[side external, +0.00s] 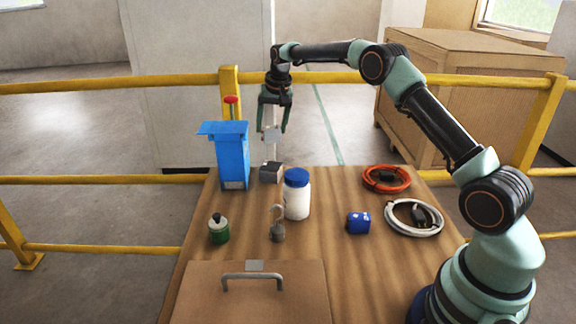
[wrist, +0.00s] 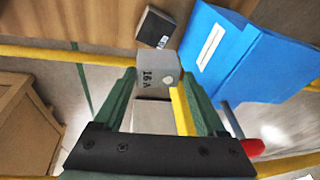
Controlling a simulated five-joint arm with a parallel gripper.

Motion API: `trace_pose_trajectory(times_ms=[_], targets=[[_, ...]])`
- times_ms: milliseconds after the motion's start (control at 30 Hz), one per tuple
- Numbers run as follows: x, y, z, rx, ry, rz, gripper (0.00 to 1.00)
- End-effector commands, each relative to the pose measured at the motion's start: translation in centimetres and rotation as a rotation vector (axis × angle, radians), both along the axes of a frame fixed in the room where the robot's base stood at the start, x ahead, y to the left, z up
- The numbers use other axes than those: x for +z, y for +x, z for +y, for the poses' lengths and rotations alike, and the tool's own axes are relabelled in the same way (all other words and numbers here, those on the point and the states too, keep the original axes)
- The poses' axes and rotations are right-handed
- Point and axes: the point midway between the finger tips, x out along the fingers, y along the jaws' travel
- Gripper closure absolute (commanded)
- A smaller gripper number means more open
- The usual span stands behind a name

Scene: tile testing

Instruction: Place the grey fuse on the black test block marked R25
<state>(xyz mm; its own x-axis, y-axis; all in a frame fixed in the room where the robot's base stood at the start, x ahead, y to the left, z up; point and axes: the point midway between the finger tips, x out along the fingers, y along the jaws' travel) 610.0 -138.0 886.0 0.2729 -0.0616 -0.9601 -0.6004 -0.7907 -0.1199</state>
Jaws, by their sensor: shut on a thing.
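My gripper (side external: 273,129) is shut on the grey fuse (side external: 271,135) and holds it in the air above the far edge of the table. In the wrist view the fuse (wrist: 157,70) is a grey block marked 16A with a pale round spot, between my green fingertips (wrist: 158,77). The black test block (side external: 271,173) sits on the table near its far edge, below the fuse and apart from it. In the wrist view the block (wrist: 155,28) lies just beyond the fuse; its small white label is too small to read.
A tall blue device (side external: 233,160) with a red knob stands close left of the block. A white jar (side external: 297,197) with a blue lid stands in front. A yellow rail (side external: 160,80) runs behind.

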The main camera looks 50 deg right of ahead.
Motion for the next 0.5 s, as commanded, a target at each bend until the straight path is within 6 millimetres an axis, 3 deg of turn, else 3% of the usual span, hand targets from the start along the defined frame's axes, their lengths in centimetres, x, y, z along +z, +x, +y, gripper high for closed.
trace_pose_trajectory(times_ms=[267, 500], targets=[[-2.8, 0.2, 0.2, 0.006, 0.000, 0.003, 0.84], [-6.5, 0.2, 0.2, 0.005, 0.000, 0.004, 0.84]])
